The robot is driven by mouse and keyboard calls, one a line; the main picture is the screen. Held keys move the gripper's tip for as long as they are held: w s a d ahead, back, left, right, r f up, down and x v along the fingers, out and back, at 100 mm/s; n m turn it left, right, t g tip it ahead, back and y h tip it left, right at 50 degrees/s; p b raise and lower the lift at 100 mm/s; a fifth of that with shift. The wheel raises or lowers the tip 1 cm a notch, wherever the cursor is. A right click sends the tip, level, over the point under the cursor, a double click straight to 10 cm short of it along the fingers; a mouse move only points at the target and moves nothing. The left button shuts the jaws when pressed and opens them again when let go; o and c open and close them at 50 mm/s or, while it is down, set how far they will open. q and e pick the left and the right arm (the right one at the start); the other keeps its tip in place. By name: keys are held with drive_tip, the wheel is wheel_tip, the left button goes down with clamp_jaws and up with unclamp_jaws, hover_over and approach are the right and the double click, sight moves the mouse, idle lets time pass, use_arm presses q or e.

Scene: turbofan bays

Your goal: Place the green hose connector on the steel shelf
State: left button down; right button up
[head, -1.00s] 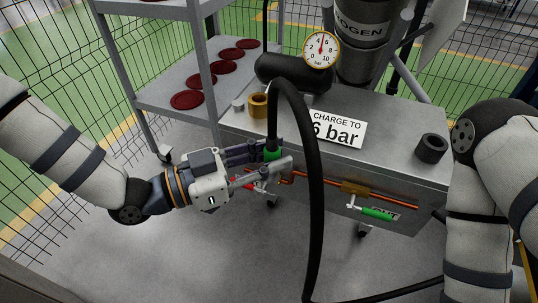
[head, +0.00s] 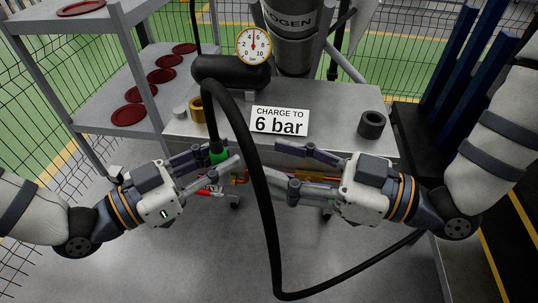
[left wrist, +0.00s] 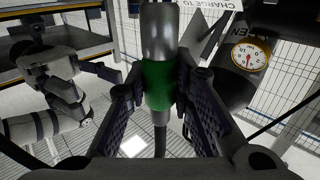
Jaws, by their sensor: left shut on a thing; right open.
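The green hose connector (head: 218,154) is on the end of a black hose. My left gripper (head: 222,160) is shut on it, in front of the steel cart's near edge. In the left wrist view the connector (left wrist: 158,85) shows its green band between the finger pads, with a grey metal part above. My right gripper (head: 285,170) is open and empty, pointing left, just right of the hanging hose. A grey shelf unit (head: 92,98) stands at the left, with red discs on its levels; I take it for the steel shelf.
The black hose (head: 262,190) loops down to the floor between my grippers. The steel cart top (head: 335,125) carries a "CHARGE TO 6 bar" sign (head: 279,121), a brass ring (head: 196,110) and a black ring (head: 371,124). A pressure gauge (head: 254,46) stands behind.

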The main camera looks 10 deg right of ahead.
sight(220, 147)
drive_tip(key=x, duration=1.2)
clamp_jaws()
use_arm(q)
drive_tip(key=c, duration=1.3)
unclamp_jaws()
drive_tip(key=shift+a, duration=0.15)
